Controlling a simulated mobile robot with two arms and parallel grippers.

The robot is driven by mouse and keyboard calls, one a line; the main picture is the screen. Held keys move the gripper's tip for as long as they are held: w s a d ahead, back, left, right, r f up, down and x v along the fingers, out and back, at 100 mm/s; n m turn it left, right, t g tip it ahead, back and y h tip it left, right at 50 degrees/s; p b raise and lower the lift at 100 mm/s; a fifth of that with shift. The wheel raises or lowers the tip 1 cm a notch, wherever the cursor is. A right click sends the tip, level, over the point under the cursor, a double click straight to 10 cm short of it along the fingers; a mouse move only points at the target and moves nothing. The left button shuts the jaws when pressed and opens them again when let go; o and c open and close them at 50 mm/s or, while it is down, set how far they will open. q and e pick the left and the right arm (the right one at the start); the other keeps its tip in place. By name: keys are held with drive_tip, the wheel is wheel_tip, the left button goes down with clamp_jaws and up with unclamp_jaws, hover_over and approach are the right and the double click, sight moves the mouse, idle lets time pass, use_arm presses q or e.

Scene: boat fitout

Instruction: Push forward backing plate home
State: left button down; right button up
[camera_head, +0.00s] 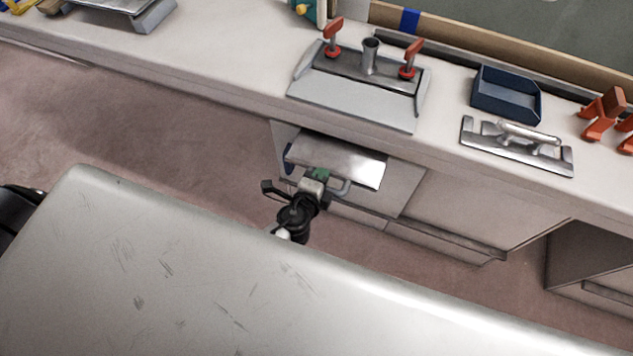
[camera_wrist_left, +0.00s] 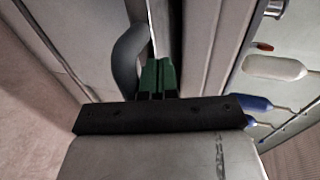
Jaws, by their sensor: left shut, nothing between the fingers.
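No part is marked as the forward backing plate, and I cannot tell which one it is. A shiny metal plate (camera_head: 345,163) lies at the cabinet front, just below the counter edge. My left gripper (camera_head: 319,174) is at its near edge, green fingertips together and empty; I cannot tell if they touch it. In the left wrist view the shut green fingers (camera_wrist_left: 157,78) are beside a grey curved handle (camera_wrist_left: 128,58). A grey plate fixture (camera_head: 352,96) with a post and two red-handled clamps sits on the counter above. My right gripper is not in view.
The counter (camera_head: 215,65) also bears a blue tray (camera_head: 505,95), a metal tool with a handle (camera_head: 517,145) and orange clamps (camera_head: 603,115). White-handled (camera_wrist_left: 275,68) and blue-handled (camera_wrist_left: 255,103) tools show in the wrist view. A large pale scratched surface (camera_head: 190,275) fills the foreground.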

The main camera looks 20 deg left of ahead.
sight(332, 154)
use_arm(q)
drive_tip(key=shift+w, duration=0.1)
drive_tip(key=w+b, duration=0.1)
drive_tip(key=w, duration=0.7)
drive_tip(key=shift+w+d, duration=0.15)
drive_tip(key=shift+w, duration=0.1)
drive_tip(key=shift+r, duration=0.1)
drive_tip(key=shift+r, duration=0.1)
